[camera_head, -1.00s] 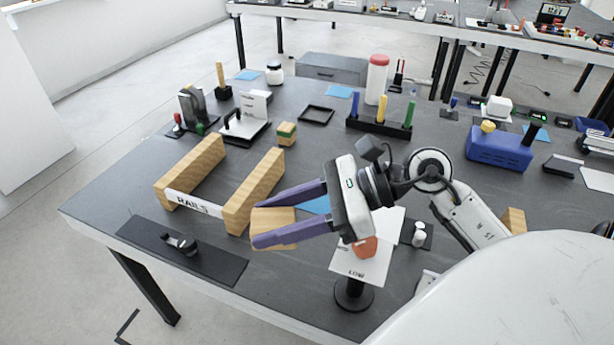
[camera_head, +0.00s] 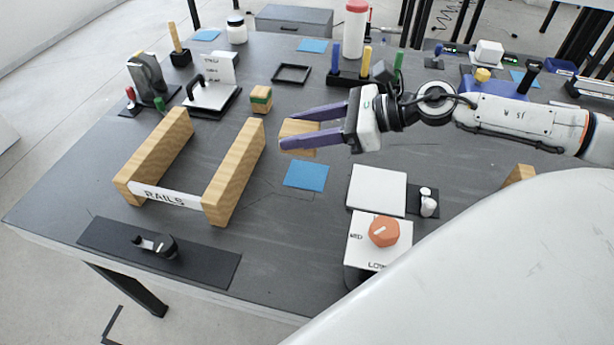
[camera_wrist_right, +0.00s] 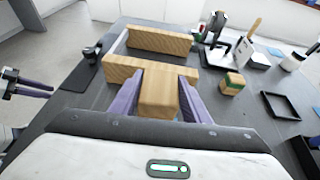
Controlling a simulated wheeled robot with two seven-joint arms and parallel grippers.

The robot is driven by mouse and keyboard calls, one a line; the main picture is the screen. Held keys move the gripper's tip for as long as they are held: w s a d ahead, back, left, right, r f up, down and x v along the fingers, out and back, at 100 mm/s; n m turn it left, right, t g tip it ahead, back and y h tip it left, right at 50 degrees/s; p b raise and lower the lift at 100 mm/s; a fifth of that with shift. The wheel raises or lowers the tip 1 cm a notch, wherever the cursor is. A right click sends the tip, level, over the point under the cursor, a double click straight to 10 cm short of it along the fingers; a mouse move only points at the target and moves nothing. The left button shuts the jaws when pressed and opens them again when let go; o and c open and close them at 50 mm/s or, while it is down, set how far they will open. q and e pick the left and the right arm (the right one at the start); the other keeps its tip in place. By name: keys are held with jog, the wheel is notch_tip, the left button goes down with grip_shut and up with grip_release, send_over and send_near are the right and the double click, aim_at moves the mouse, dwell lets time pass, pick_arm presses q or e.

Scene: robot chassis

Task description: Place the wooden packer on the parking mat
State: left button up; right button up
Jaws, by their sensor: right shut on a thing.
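The wooden packer, a plain light-wood block (camera_head: 297,137), is between the purple fingers of my right gripper (camera_head: 302,127), which is shut on it. The block also shows between the fingers in the right wrist view (camera_wrist_right: 159,95). My left gripper (camera_wrist_right: 42,91) shows at the left edge of the right wrist view, fingers apart and empty.
Two wooden rails (camera_head: 235,172) joined by a white "RAILS" strip stand at left. A green-banded block (camera_head: 260,99) and a black tray (camera_head: 292,74) lie behind. A stand with an orange knob (camera_head: 384,231) is in front right. Other blue squares (camera_head: 313,46) lie farther back.

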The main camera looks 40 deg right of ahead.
jog(key=shift+w+d+f+m+t+h, duration=0.2)
jog(key=shift+w+d+f, duration=0.1)
jog(key=shift+d+f, duration=0.2)
jog(key=shift+w+d+f+m+t+h, duration=0.1)
jog(key=shift+w+d+f+m+t, duration=0.15)
jog(key=shift+d+f, duration=0.25)
notch_tip(320, 180, down, 5)
jog(key=shift+r+b, duration=0.1)
jog(key=shift+b, duration=0.35)
pick_arm(q)
jog(key=shift+w+d+f, duration=0.2)
jog(key=shift+w+f, duration=0.05)
jog(key=shift+w, duration=0.25)
pick_arm(e)
jog(key=shift+f, duration=1.9)
jog(key=shift+f+b, duration=0.15)
jog(key=shift+b, duration=0.2)
jog(key=o, duration=0.6)
jog(key=shift+f, duration=0.1)
jog(key=o, duration=0.5)
pick_arm(q)
jog(key=shift+s+f, duration=0.1)
jog(key=shift+f, duration=0.05)
